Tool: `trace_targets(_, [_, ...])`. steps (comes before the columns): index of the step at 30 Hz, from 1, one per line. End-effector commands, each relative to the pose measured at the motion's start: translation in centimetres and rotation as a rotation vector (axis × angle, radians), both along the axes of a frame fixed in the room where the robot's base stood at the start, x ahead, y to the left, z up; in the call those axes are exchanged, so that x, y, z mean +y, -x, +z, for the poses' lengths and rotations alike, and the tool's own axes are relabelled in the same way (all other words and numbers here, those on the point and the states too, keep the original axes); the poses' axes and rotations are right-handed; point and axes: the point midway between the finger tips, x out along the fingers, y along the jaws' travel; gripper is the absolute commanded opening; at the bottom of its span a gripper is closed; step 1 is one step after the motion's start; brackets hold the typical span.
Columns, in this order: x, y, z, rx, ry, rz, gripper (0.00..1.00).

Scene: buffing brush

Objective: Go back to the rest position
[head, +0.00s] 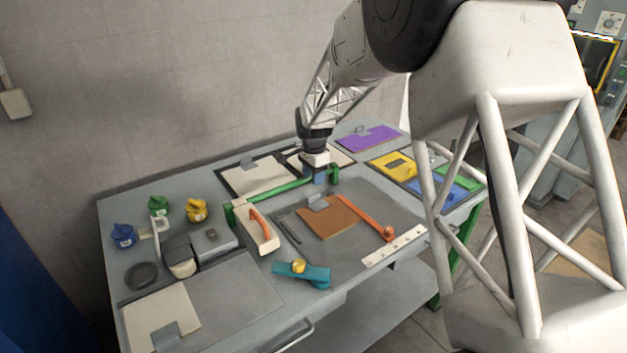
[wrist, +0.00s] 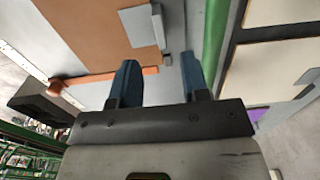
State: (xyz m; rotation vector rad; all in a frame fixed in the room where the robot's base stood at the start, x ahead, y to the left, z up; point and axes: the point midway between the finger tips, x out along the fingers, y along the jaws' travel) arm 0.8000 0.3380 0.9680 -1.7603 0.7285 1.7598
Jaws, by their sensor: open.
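My gripper (head: 319,177) hangs over the far part of the grey workbench (head: 370,198), near a green bar (head: 280,187). In the wrist view its two blue fingers (wrist: 160,80) stand apart with nothing between them, so it is open and empty. Below and ahead of the fingers, the wrist view shows a brown board (wrist: 90,30) with a grey clip (wrist: 143,27). The same brown board (head: 330,217) lies on the bench in front of my gripper in the head view. How high the fingers are above the bench is hard to tell.
An orange handled tool (head: 365,215) lies beside the brown board. A cream block with an orange handle (head: 258,232), a teal tool (head: 302,274) and a grey machine (head: 205,243) stand nearer. Blue, green and yellow knobs (head: 196,210) are at left. A purple board (head: 368,138) lies behind.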

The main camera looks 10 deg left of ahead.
Motion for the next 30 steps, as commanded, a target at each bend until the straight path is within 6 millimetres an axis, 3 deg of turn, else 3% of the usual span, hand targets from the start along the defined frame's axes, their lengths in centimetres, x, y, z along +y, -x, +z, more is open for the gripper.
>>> trace_targets(10, [-0.1,0.1,0.1,-0.001,-0.001,0.002,0.42])
trace_targets(16, [-1.5,0.8,1.5,-0.007,-0.003,0.019,0.42])
trace_targets(23, [-5.2,3.2,5.0,-0.024,-0.007,0.073,0.42])
trace_targets(30, [-9.9,6.9,9.1,-0.047,-0.011,0.149,0.42])
